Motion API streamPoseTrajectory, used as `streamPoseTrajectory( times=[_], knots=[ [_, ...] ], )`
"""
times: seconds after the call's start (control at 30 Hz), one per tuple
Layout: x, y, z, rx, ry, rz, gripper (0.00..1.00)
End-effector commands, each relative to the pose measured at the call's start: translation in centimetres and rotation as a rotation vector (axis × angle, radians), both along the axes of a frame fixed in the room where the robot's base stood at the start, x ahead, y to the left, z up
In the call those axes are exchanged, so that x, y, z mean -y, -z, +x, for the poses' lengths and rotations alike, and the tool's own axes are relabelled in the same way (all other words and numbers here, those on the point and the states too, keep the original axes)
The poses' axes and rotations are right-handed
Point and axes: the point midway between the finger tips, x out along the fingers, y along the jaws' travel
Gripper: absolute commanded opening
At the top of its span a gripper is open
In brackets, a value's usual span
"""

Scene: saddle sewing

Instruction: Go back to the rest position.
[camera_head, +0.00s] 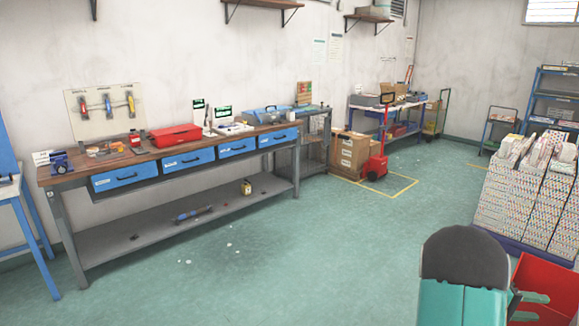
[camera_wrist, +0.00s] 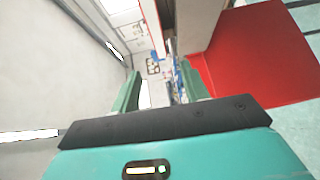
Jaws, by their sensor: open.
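My gripper (camera_wrist: 160,88) shows in the wrist view with its two green fingers apart and nothing visible held between them. In the head view my teal and dark grey arm is at the lower right, with the green fingers of my gripper (camera_head: 527,307) partly hidden behind it. A red panel-like thing (camera_head: 540,285) is right beside the fingers; I cannot tell whether they touch. A large red surface (camera_wrist: 255,60) also shows right of the fingers in the wrist view.
A workbench (camera_head: 180,218) with blue drawers stands along the left wall, bearing a red toolbox (camera_head: 175,135). Stacked patterned boxes (camera_head: 525,195) stand at right. A red hand truck (camera_head: 377,165) and cardboard boxes (camera_head: 350,153) are farther back. The green floor (camera_head: 330,235) between is mostly clear.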

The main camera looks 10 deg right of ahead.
Motion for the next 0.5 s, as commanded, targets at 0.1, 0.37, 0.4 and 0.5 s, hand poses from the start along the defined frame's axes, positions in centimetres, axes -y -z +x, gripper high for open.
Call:
streamPoseTrajectory(
  times=[0.1,0.37,0.4,0.5],
  knots=[
    [-3.3,-2.1,0.3,0.069,0.025,0.08,0.45],
    [-13.0,-5.2,0.3,0.236,0.035,0.354,0.45],
    [-14.6,-5.6,0.3,0.259,0.027,0.4,0.45],
    [-18.7,-6.4,0.3,0.319,-0.004,0.514,0.45]
  ],
)
